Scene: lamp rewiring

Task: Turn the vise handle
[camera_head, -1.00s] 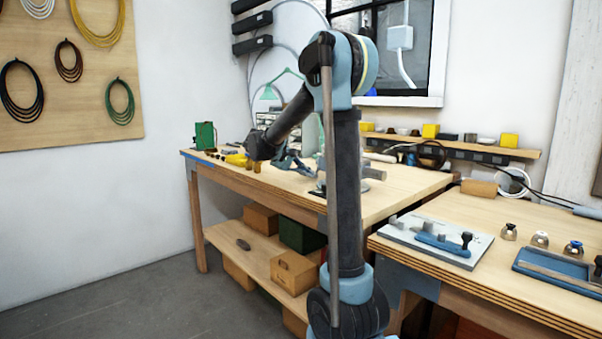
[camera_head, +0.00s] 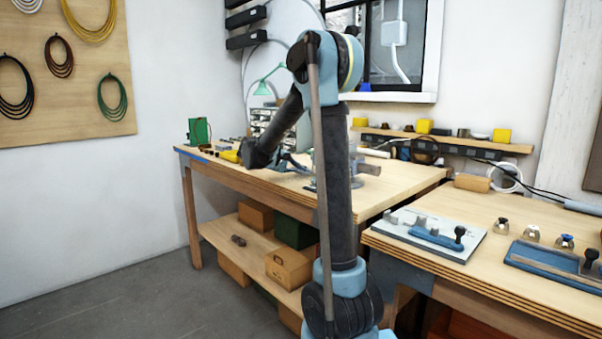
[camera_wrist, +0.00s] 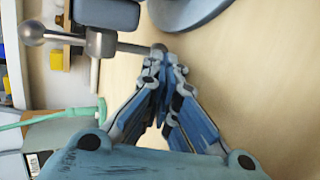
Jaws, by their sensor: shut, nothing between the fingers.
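The vise handle (camera_wrist: 128,47) is a grey metal bar with a ball at each end, across the top left of the wrist view. It passes through a metal screw head (camera_wrist: 100,44) in front of the dark vise body (camera_wrist: 106,13). My gripper (camera_wrist: 164,68) is shut and empty. Its fingertips are right at the handle's near ball end (camera_wrist: 159,49); I cannot tell whether they touch it. In the head view my gripper (camera_head: 288,163) is low over the left workbench (camera_head: 400,180), and my arm hides much of the vise (camera_head: 366,167).
A round grey-blue base (camera_wrist: 190,12) lies beside the handle in the wrist view. A green lamp (camera_head: 266,82) and a green box (camera_head: 198,131) stand toward the back left. The right bench holds a board with a blue-handled tool (camera_head: 436,238) and small metal parts. The floor at left is clear.

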